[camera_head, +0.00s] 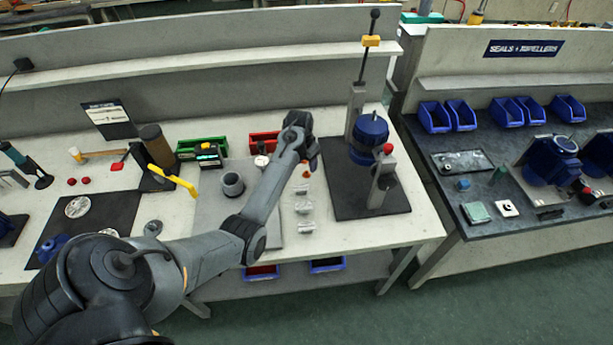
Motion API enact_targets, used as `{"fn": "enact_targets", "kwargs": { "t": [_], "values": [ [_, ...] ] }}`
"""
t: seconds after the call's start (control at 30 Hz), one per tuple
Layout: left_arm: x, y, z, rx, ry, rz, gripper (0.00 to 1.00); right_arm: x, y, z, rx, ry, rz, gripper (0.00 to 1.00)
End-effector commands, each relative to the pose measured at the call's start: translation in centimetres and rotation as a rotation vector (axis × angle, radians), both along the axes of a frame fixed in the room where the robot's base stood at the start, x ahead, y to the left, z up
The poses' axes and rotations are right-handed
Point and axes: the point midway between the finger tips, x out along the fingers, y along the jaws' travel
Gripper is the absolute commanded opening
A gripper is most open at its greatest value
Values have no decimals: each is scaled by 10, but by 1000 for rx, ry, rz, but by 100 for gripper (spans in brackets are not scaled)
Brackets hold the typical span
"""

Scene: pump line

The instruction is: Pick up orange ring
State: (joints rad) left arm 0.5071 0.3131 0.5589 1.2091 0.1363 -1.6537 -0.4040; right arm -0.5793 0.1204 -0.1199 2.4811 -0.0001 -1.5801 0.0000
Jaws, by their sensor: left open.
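My left arm reaches in from the lower left across the bench. My left gripper (311,163) is open above the bench, left of the blue pump on the dark mat. A small orange item (305,174), possibly the orange ring, shows right below the fingertips. It is too small to tell its shape or whether the fingers touch it. My right gripper is not in view.
Small clear pieces (304,206) lie in front of the gripper. The blue pump (370,138) and a post with a red knob (383,172) stand to its right. The bench's front right corner is clear.

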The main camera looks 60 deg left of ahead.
Motion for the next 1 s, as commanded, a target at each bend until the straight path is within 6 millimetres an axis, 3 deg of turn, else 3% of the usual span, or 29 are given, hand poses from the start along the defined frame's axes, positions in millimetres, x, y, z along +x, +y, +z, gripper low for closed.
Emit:
{"fn": "enact_targets", "kwargs": {
  "t": [0.23, 0.57, 0.9, 1.0],
  "values": [
    [1, 1, -15, 0, 1, 0, 55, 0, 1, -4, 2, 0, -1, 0],
    [5, 6, -54, -1, 2, 0, 55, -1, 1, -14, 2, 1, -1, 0],
    [6, 6, -57, 1, -1, -1, 55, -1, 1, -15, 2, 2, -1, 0],
    [6, 6, -57, 1, -1, -1, 40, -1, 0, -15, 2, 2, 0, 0]
  ]
}}
